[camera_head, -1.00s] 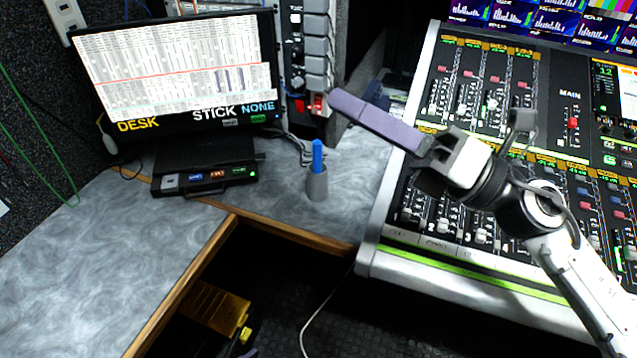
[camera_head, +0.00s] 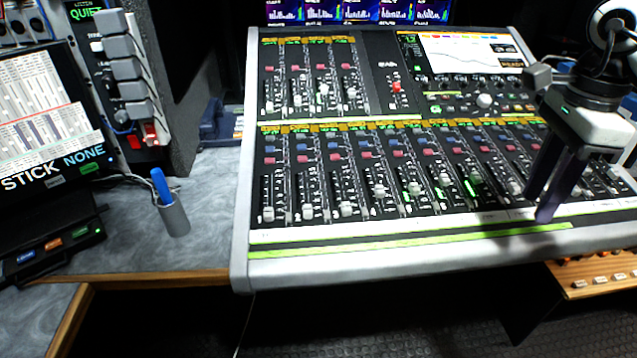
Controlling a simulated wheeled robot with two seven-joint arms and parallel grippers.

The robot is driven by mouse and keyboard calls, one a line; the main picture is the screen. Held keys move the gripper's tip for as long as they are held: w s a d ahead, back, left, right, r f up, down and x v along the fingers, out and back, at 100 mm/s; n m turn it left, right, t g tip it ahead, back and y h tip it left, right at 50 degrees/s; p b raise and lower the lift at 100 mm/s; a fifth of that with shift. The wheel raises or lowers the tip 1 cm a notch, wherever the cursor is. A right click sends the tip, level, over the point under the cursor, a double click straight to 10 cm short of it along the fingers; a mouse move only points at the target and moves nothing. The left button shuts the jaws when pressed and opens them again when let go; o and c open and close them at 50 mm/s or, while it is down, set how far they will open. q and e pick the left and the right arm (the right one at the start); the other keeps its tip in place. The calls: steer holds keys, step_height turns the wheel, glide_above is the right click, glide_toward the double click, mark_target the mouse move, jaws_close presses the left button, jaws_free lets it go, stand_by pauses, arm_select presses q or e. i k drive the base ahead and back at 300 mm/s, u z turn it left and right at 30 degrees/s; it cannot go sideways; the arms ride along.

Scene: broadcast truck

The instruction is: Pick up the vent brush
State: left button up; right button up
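I cannot make out a vent brush for sure. A blue stick-like thing (camera_head: 161,186) stands tilted in a small grey cup (camera_head: 175,217) on the desk at left; whether it is the brush's handle I cannot tell. My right gripper (camera_head: 538,206) hangs at the right, its two long dark purple fingers pointing down over the front of the mixing console. A narrow gap shows between the fingers, with nothing seen in it. It is far to the right of the cup. My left gripper is out of view.
The mixing console (camera_head: 350,258) fills the middle and right. A monitor (camera_head: 45,125) and a black box (camera_head: 50,238) stand at left. Bare desk (camera_head: 215,215) lies around the cup. A lower wooden-edged panel (camera_head: 600,275) is at the bottom right, beside dark floor.

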mark_target(158, 177)
steer(key=z, duration=0.95)
steer(key=i, duration=0.65)
steer(key=u, duration=2.5)
steer(key=i, duration=0.15)
steer(key=u, duration=1)
